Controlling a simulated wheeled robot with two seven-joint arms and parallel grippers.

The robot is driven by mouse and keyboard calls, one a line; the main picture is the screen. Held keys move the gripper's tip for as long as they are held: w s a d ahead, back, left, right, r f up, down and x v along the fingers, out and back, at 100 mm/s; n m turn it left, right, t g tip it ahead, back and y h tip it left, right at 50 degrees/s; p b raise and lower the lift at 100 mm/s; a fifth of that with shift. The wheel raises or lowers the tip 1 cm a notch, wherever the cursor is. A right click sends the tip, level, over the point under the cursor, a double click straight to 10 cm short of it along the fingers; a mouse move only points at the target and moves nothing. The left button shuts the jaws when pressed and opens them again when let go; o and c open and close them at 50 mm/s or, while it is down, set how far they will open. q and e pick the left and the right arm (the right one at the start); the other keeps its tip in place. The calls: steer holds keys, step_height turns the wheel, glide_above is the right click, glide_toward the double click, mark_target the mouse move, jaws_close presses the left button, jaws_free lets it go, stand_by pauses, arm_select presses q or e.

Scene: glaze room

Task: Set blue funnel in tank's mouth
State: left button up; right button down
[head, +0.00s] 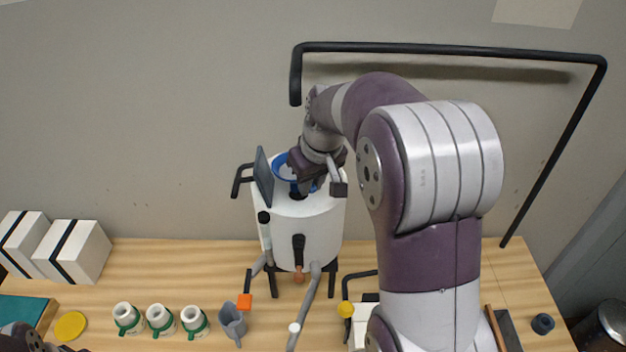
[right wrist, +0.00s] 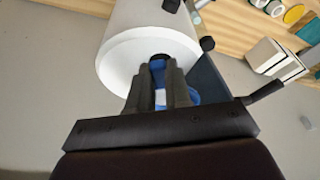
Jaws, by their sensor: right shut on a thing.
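The white tank (head: 300,235) stands on legs near the back of the bench. The blue funnel (head: 281,171) is at the tank's top, its rim showing beside my right gripper (head: 304,186). In the right wrist view, the right gripper (right wrist: 162,75) is shut on the funnel (right wrist: 160,98), with blue between and beside the fingers. The fingers point at the tank's white top (right wrist: 120,62), where a dark round part shows at their tips. The gripper hides much of the mouth, so I cannot tell whether the spout is inside it. Part of my left arm shows at the bottom left corner; its jaws are unclear.
A dark panel (head: 263,178) stands up at the tank's left edge. A black pipe frame (head: 450,50) rises behind. White cups with green bands (head: 160,318), a grey jug (head: 232,322) and a yellow disc (head: 70,326) sit in front. White boxes (head: 75,252) stand at left.

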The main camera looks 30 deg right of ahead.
steer(key=shift+s+d+r, duration=0.1)
steer(key=shift+s, duration=0.1)
steer(key=shift+w, duration=0.1)
steer(key=shift+f, duration=0.3)
steer(key=shift+f+b, duration=0.55)
steer(key=shift+b, duration=0.2)
steer(key=shift+f+b, duration=0.3)
steer(key=shift+f, duration=0.1)
steer(key=shift+f, duration=0.15)
steer(key=shift+s+d+f+b, duration=0.1)
steer(key=shift+s+f+b, duration=0.1)
steer(key=shift+f+b, duration=0.55)
steer(key=shift+f, duration=0.1)
